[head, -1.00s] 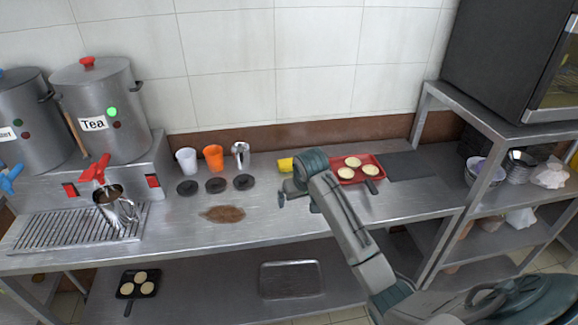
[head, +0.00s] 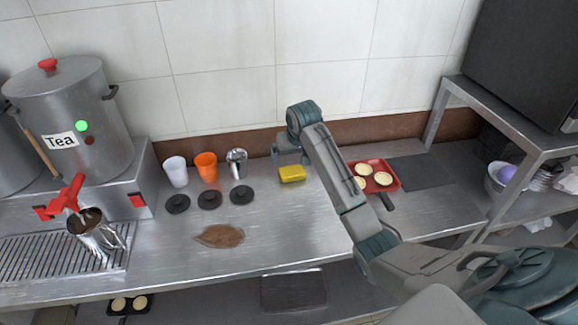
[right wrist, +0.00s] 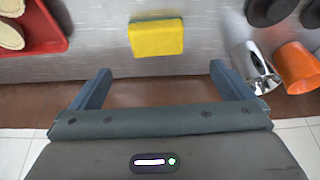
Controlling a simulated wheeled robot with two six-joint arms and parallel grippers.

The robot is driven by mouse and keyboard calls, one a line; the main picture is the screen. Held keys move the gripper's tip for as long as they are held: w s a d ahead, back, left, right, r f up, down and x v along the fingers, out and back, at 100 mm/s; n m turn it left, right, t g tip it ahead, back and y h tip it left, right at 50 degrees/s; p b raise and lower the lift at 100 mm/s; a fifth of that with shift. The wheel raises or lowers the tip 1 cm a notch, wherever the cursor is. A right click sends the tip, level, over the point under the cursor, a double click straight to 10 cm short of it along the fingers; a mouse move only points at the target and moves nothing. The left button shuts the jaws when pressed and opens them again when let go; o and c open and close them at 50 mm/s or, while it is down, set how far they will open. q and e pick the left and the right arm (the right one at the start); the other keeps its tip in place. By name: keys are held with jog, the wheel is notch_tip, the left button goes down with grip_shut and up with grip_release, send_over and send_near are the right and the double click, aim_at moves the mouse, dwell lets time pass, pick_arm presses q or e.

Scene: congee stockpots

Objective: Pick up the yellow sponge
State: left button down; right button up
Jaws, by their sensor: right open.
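The yellow sponge (head: 292,174) lies flat on the steel counter, near the back wall, between the metal cup and the red tray. It also shows in the right wrist view (right wrist: 156,39), ahead of and between the fingers, with a thin green edge. My right gripper (head: 290,155) hangs above and just behind the sponge in the head view. In the right wrist view its two fingers (right wrist: 155,86) are spread wide with nothing between them, apart from the sponge. My left gripper is not in view.
A metal cup (head: 237,163), an orange cup (head: 206,166) and a white cup (head: 175,171) stand left of the sponge, with black lids (head: 241,196) before them. A red tray (head: 389,178) with pale rounds lies right. A brown spill (head: 219,236) marks the counter front.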

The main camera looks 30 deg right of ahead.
aim_at(292, 171)
jog(key=x, duration=0.2)
jog(key=p+x, duration=0.1)
jog(key=x, duration=0.1)
jog(key=shift+s+f, duration=0.15)
jog(key=shift+f, duration=0.1)
jog(key=p+x, duration=0.1)
jog(key=x, duration=0.1)
jog(key=p+x, duration=0.1)
jog(key=x, duration=0.1)
jog(key=shift+d+f, duration=0.1)
jog(key=shift+d, duration=0.15)
jog(key=shift+x, duration=0.8)
jog(key=c, duration=1)
